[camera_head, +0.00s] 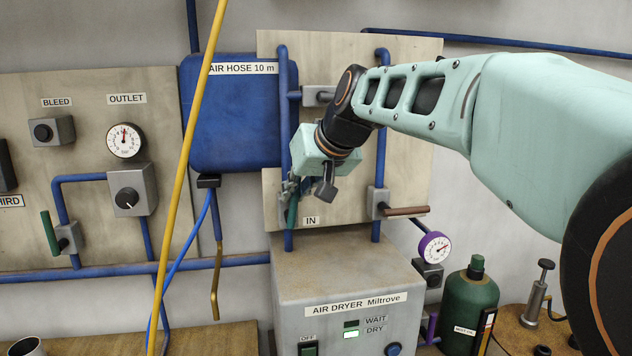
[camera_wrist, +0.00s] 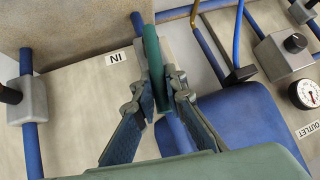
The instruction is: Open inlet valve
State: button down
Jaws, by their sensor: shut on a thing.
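The inlet valve's green handle (camera_wrist: 155,68) sits between the two fingers of my gripper (camera_wrist: 157,88) in the wrist view, close to the IN label (camera_wrist: 116,57). The fingers are shut on the handle, which lies roughly along the blue pipe. In the head view the green handle (camera_head: 292,213) shows just below my gripper (camera_head: 291,189), above and left of the IN label (camera_head: 311,221).
A valve with a brown lever (camera_head: 405,211) stands to the right on the same board. A blue hose box (camera_head: 235,120) and a yellow hose (camera_head: 188,150) are left of my gripper. The air dryer (camera_head: 345,285) stands below; its DRY lamp (camera_head: 351,334) is lit.

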jog(key=shift+s+a+r+n+h+p, duration=0.15)
jog(key=shift+a+n+h+p, duration=0.15)
jog(key=shift+a+h+p, duration=0.2)
dwell(0.4)
jog(key=c, duration=2)
grip_release()
jog(key=shift+o, duration=0.2)
notch_tip(320, 180, up, 10)
